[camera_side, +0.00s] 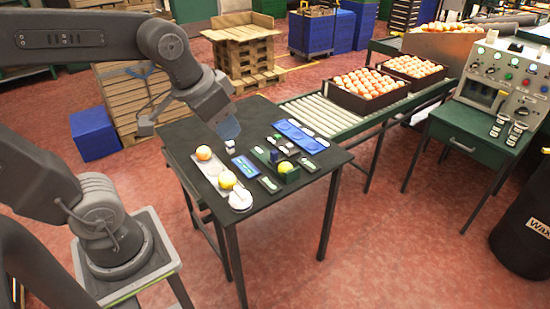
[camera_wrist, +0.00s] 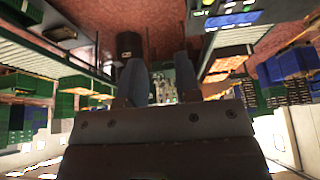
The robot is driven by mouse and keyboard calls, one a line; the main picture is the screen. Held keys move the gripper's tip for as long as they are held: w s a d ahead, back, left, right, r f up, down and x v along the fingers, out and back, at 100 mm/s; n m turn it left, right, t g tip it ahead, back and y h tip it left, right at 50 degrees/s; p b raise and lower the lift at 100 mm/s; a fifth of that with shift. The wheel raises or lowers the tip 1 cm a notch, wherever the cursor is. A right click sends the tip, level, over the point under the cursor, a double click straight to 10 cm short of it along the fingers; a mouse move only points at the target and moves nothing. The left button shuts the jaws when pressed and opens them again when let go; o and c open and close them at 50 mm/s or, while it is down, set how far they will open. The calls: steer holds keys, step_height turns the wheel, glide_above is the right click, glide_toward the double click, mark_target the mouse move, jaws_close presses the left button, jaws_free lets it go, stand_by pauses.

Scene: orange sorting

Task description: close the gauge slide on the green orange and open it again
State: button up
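In the side view, a yellow-green orange (camera_side: 285,167) sits at the green gauge (camera_side: 291,177) on the right front of the dark table. Small dark and light parts stand just behind it; I cannot tell which is the slide or how far it is open. My gripper (camera_side: 229,131) is above the back left part of the table, apart from the gauge. In the wrist view my gripper (camera_wrist: 160,77) shows two fingers spread with a gap between them and nothing held. The gauge and the green orange are not recognizable in the wrist view.
A pale tray (camera_side: 213,170) holds an orange fruit (camera_side: 203,152) and a yellow one (camera_side: 227,180). A white round item (camera_side: 240,199) is at its front end. A blue panel (camera_side: 245,167) and a long blue tray (camera_side: 300,137) flank the gauge. A small white block (camera_side: 230,147) is near my gripper.

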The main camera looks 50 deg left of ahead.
steer(key=shift+g, duration=0.7)
steer(key=w+a, duration=0.1)
steer(key=w, duration=0.2)
steer(key=w+a, duration=0.2)
steer(key=w, duration=0.1)
steer(key=w+a, duration=0.1)
steer(key=w, duration=0.3)
steer(key=shift+a, duration=0.15)
steer(key=g, duration=0.4)
glide_above(274, 151)
step_height(274, 151, down, 22)
step_height(274, 151, down, 14)
steer(key=shift+s+r, duration=0.1)
steer(key=shift+r, duration=0.05)
steer(key=shift+c, duration=0.4)
jaws_close()
